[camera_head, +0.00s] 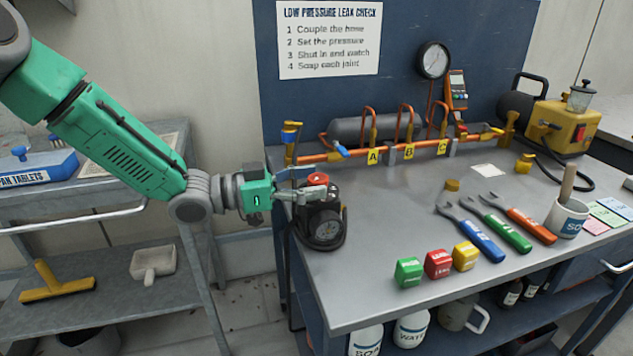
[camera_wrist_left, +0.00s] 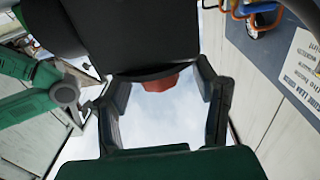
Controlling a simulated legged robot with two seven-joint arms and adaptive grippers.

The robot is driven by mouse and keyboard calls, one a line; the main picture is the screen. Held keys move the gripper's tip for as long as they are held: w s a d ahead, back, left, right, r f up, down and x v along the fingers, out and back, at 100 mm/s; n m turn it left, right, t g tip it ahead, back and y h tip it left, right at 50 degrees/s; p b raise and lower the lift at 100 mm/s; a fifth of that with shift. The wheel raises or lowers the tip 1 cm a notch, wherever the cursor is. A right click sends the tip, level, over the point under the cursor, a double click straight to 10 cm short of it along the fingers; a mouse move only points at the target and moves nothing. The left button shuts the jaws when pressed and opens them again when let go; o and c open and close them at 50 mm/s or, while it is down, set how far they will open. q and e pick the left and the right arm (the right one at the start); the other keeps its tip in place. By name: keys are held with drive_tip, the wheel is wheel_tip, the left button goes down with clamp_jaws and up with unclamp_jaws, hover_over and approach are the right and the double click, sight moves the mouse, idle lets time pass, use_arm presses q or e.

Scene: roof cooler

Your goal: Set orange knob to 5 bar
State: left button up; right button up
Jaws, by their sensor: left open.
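The orange knob (camera_head: 318,179) looks red-orange and sits on top of a black regulator (camera_head: 322,212) with a round dial on its front, at the left end of the bench. The dial reading is too small to tell. My left gripper (camera_head: 312,183) comes in from the left, level with the knob, its open fingers at the knob and partly over the regulator's top. In the left wrist view, a red-orange part of the knob (camera_wrist_left: 160,82) shows between the spread fingers (camera_wrist_left: 160,115), near the far side. Whether they touch it cannot be told. My right gripper is out of view.
Green, red and yellow blocks (camera_head: 438,264) and several wrenches (camera_head: 482,240) lie to the right. A wall gauge (camera_head: 434,60) hangs above. A grey cart (camera_head: 100,208) stands left.

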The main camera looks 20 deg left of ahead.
use_arm(q)
drive_tip(key=v, duration=1.1)
drive_tip(key=shift+f, duration=0.15)
drive_tip(key=shift+w, duration=0.15)
